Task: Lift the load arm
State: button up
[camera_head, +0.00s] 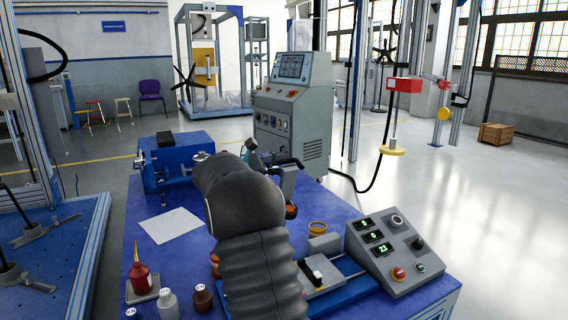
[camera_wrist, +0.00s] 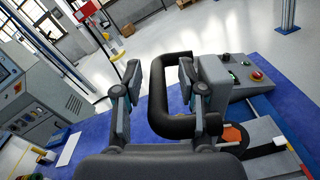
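A thick black loop-shaped bar (camera_wrist: 158,90) stands over the blue table. It is the closest match for the load arm, but I cannot be sure. In the head view the bar (camera_head: 291,180) is partly hidden by my arm. My gripper (camera_wrist: 157,88) is open, with one finger on each side of the bar's left upright in the wrist view. Gaps show beside the upright, and I see no clear contact. In the head view my gripper (camera_head: 252,150) is largely hidden behind my dark ribbed arm. An orange disc (camera_wrist: 236,136) sits near the bar's lower end.
A grey control box (camera_head: 392,250) with green displays stands at the table's right. A blue machine (camera_head: 182,165), white sheet (camera_head: 172,225) and red bottle (camera_head: 143,278) lie left. A tall grey console (camera_head: 292,110) stands behind. The floor at right is mostly open.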

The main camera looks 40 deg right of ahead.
jog(key=shift+w+a, duration=0.1)
jog(key=shift+a, duration=0.1)
jog(key=shift+w+a, duration=0.15)
jog(key=shift+a, duration=0.3)
jog(key=v, duration=1.1)
